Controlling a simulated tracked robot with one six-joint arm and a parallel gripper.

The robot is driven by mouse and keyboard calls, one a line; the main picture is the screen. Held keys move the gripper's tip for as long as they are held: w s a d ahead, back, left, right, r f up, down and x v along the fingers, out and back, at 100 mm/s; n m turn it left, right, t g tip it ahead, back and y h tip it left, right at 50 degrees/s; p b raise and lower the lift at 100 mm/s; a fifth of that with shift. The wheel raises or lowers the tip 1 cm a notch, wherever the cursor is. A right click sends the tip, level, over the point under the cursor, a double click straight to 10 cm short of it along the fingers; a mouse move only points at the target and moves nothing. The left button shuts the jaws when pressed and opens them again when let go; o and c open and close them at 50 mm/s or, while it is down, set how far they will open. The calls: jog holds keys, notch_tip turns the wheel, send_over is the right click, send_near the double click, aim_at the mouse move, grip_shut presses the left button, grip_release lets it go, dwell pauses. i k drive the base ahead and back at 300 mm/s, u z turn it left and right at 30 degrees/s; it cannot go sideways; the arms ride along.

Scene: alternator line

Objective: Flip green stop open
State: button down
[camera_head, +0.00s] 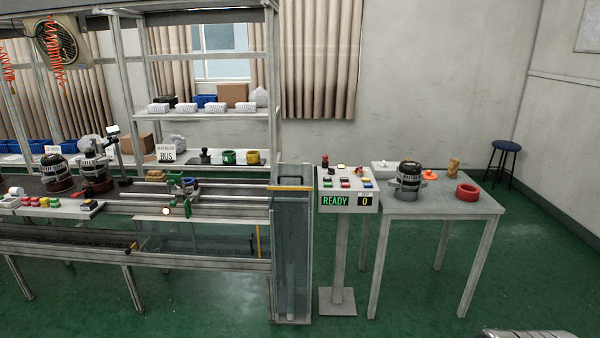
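A small green part (190,184), which looks like the green stop, sits at the rails of the line (225,199), left of the glass-sided column. Dark fittings and a blue ring-shaped part are close around it. It is too small to tell whether it is open or shut. My gripper is not in view.
A control stand (348,203) reads READY and 0. Right of it, a grey table (440,207) holds an alternator (410,175) and a red ring (467,191). A glass-sided column (292,245) stands at the line's end. Green floor is clear in front.

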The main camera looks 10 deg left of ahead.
aim_at(188, 202)
jog(key=u, duration=0.25)
jog(key=i, duration=1.45)
jog(key=u, duration=0.7)
jog(key=i, duration=0.8)
jog(key=u, duration=0.75)
jog(key=i, duration=0.8)
jog(key=u, duration=0.55)
jog(key=i, duration=0.65)
jog(key=u, duration=0.25)
